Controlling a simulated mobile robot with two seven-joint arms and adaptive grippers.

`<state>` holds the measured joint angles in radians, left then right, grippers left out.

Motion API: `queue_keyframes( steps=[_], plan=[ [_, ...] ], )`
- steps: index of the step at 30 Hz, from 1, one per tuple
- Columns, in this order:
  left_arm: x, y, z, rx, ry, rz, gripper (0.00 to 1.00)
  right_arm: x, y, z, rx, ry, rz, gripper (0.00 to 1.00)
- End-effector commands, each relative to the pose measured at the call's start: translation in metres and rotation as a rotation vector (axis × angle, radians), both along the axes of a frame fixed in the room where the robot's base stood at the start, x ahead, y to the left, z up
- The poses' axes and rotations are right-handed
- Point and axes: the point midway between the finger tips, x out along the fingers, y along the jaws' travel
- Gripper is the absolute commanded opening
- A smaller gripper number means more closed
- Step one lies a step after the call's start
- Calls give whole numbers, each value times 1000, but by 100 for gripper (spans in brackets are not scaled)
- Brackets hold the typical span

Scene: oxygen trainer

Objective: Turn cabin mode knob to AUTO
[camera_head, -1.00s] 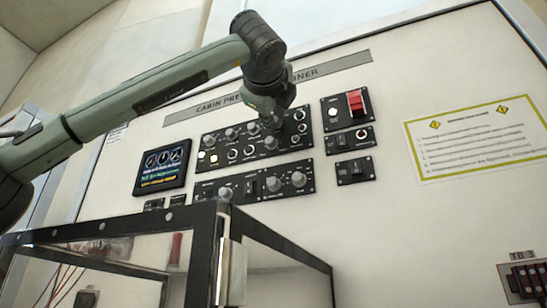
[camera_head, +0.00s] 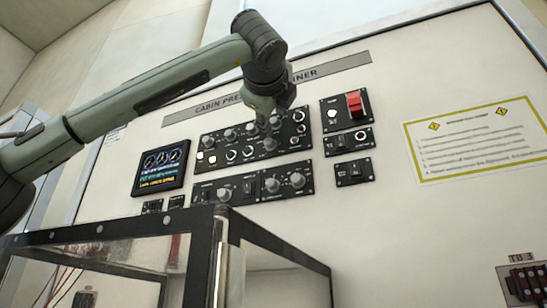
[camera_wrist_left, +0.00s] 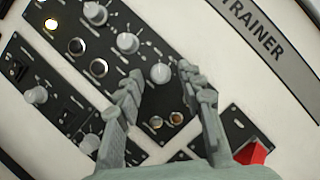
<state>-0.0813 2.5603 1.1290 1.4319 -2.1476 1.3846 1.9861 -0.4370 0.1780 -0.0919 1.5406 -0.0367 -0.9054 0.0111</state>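The upper black panel (camera_head: 222,158) on the white trainer wall carries several grey knobs, round buttons and small fittings. Its labels are too small to read, so I cannot tell which knob is cabin mode or where AUTO lies. My left gripper (camera_head: 264,114) is in front of the upper right part of this panel and hides some of it. In the left wrist view the gripper (camera_wrist_left: 164,88) has its two fingers spread, with a grey knob (camera_wrist_left: 161,73) showing between and just beyond the tips. I cannot see contact with it. My right gripper is not in view.
A lower panel (camera_head: 256,201) with more knobs and switches sits below. A screen (camera_head: 162,168) is at left; small panels with a red switch cover (camera_head: 355,104) are at right. A black-framed clear case (camera_head: 226,237) stands in front, below the panels.

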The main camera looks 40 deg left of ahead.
Motion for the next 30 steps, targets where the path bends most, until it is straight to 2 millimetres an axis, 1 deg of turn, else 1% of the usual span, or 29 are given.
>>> queue_keyframes(
  steps=[5,8,15,18,21,25,30],
  plan=[
    [-9,-5,-2,1,-2,0,38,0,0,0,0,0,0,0],
    [-23,-14,-6,3,-3,0,38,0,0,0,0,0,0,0],
    [-65,-41,-20,3,-1,-1,38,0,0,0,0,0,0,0],
    [-79,-50,-25,2,0,-2,38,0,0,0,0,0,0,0],
    [-89,-57,-29,1,1,-2,38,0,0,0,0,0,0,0],
    [-96,-61,-31,0,1,-1,38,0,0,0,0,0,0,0],
    [-98,-62,-32,0,0,0,38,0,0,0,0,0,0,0]
  ],
)
